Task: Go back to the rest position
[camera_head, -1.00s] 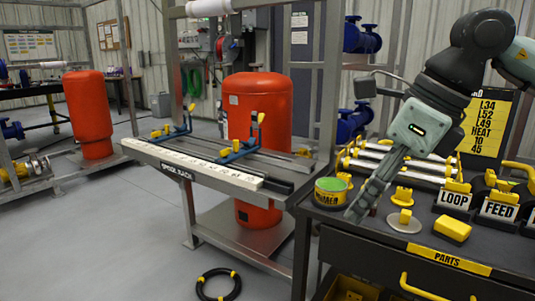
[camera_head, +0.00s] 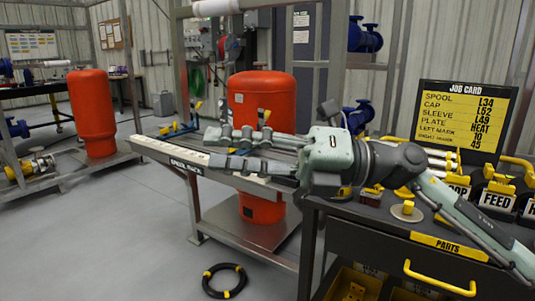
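My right gripper (camera_head: 213,148) reaches in from the right and points left, level, in front of the spool rack (camera_head: 188,167). Its two grey fingers are spread apart with a gap between them, and nothing shows between them. The arm passes over the parts bench and covers part of its top. My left gripper is not in view.
The dark parts bench (camera_head: 380,238) carries a disc with a yellow knob (camera_head: 408,208) and labelled bins such as FEED (camera_head: 497,200). A job card (camera_head: 467,118) stands behind. A black hose coil (camera_head: 224,281) lies on the otherwise open floor. A red tank (camera_head: 92,115) stands left.

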